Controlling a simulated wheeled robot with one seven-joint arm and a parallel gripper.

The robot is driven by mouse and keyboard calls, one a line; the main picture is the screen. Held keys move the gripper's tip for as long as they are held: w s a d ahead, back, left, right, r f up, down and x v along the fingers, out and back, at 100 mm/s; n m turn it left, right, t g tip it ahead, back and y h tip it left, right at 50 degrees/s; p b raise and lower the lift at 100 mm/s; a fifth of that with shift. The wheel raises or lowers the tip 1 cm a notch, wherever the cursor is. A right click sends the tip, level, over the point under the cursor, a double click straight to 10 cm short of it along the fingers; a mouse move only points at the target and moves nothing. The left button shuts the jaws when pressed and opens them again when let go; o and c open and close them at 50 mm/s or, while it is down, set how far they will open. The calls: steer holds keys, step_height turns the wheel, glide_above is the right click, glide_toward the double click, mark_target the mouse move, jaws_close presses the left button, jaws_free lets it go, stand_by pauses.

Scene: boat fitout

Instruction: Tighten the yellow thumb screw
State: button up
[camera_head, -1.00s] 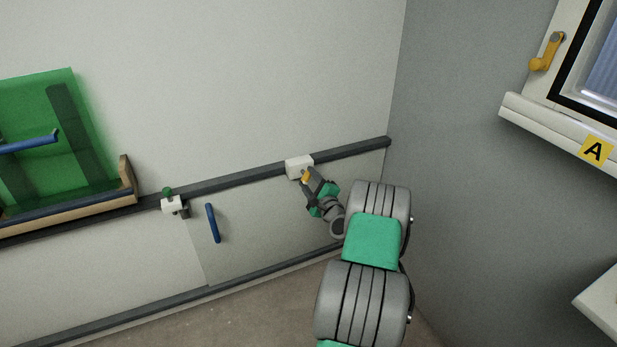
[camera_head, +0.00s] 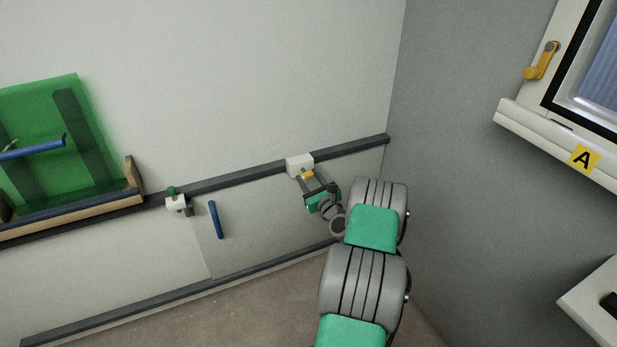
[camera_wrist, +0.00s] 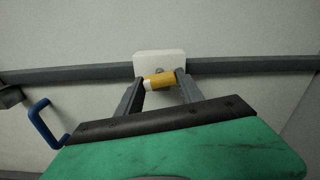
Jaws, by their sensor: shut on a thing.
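The yellow thumb screw (camera_wrist: 158,81) sits on the front of a white block (camera_wrist: 158,60) on the dark rail. In the wrist view its bar lies nearly level, slightly tilted, between my two fingers. My gripper (camera_wrist: 160,84) is shut on it, one finger at each end of the bar. In the head view the screw (camera_head: 307,175) shows as a small yellow spot below the white block (camera_head: 299,163), with my gripper (camera_head: 310,178) reaching it from the lower right. The screw's shaft is mostly hidden.
A second white block with a green knob (camera_head: 171,191) is on the rail to the left. A blue handle (camera_head: 215,220) is on the sliding panel.

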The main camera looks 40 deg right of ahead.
steer(key=shift+m, duration=0.5)
steer(key=o, duration=1.4)
steer(key=v, duration=0.7)
steer(key=shift+s+a+p, duration=0.15)
steer(key=shift+s+p, duration=0.2)
steer(key=shift+p, duration=0.05)
